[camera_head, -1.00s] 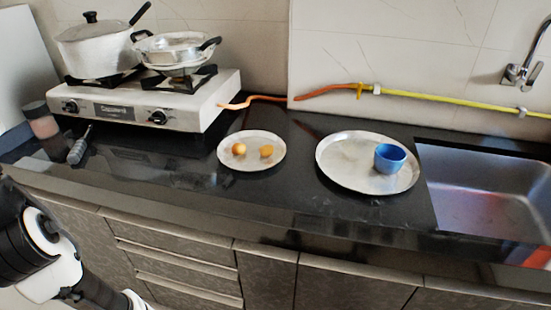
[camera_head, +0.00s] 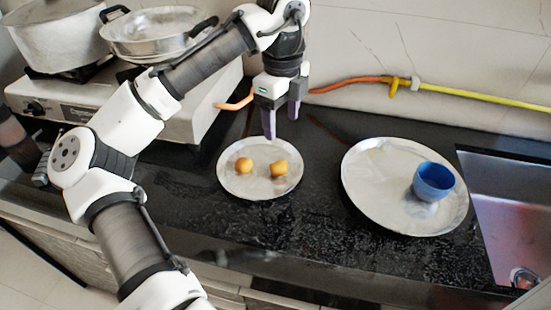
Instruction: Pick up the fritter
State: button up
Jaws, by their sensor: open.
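Two small golden-brown pieces lie apart on a small round metal plate: a rounder one on the left (camera_head: 244,165) and a slightly blockier one on the right (camera_head: 279,168). Either could be the fritter; I cannot tell which. The small plate (camera_head: 258,189) rests on the black counter. My gripper (camera_head: 281,128) points down above the back edge of this plate, with its two purple-grey fingers apart and nothing between them. It is above and behind the pieces, touching neither.
A larger metal plate (camera_head: 375,205) with a blue cup (camera_head: 433,181) stands to the right, beside the sink (camera_head: 515,215). A stove (camera_head: 190,120) with a pot (camera_head: 60,35) and a pan (camera_head: 158,36) is at the left. An orange hose (camera_head: 350,84) runs along the wall.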

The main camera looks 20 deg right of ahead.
send_over(279, 165)
jog(key=f, duration=0.8)
jog(key=shift+s, duration=0.25)
jog(key=shift+w+f+p, duration=0.15)
jog(key=shift+f, duration=1.2)
jog(key=shift+w+f+p, duration=0.1)
jog(key=shift+f+p, duration=0.05)
jog(key=shift+f, duration=1.2)
jog(key=shift+c, duration=0.4)
jog(key=c, duration=0.9)
